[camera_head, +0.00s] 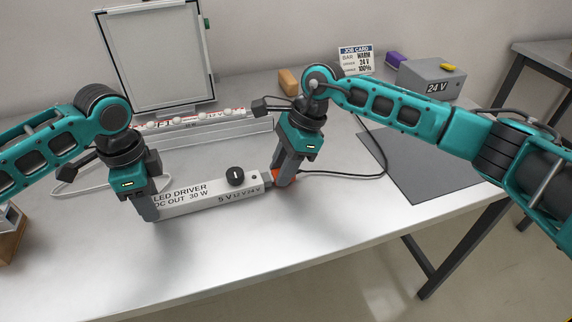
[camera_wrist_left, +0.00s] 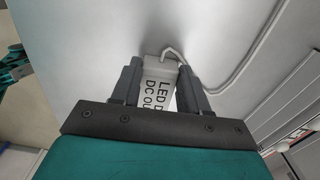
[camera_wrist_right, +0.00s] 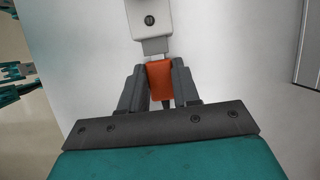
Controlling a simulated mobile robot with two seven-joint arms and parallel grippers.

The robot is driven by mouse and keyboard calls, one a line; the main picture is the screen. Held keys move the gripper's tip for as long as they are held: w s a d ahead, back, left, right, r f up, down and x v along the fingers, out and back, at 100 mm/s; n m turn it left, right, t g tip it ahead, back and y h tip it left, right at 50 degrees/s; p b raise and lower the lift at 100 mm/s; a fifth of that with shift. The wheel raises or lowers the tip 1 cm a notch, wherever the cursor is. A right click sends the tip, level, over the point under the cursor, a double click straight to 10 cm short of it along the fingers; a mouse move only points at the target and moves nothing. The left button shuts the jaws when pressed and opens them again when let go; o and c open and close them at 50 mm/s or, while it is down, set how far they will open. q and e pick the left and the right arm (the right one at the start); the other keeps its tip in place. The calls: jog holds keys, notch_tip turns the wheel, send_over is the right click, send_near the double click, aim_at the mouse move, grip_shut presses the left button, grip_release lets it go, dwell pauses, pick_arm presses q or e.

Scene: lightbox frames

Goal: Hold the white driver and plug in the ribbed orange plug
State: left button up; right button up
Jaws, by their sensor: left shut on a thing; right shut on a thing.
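The white driver (camera_head: 205,195) lies on the table, marked LED DRIVER DC OUT 30 W, with a black knob (camera_head: 236,176) near its right end. My left gripper (camera_head: 147,210) is shut on its left end, which also shows between the fingers in the left wrist view (camera_wrist_left: 158,90). My right gripper (camera_head: 282,178) is shut on the orange plug (camera_wrist_right: 161,82). The plug is at the grey socket end (camera_wrist_right: 155,47) of the driver, in line with it and seemingly touching. I cannot tell how deep it sits. Its ribs are too small to make out.
A framed panel (camera_head: 157,60) stands at the back behind a light bar (camera_head: 190,133). A dark mat (camera_head: 425,170) lies at the right, with a grey 24 V box (camera_head: 428,80) and a job card (camera_head: 355,60) behind. A dark cable (camera_head: 383,160) loops from the plug. The front table is clear.

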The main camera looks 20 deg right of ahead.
jog(key=shift+a, duration=0.3)
jog(key=o, duration=1.1)
jog(key=v, duration=1.2)
pick_arm(q)
jog(key=o, duration=1.3)
jog(key=shift+r, duration=0.1)
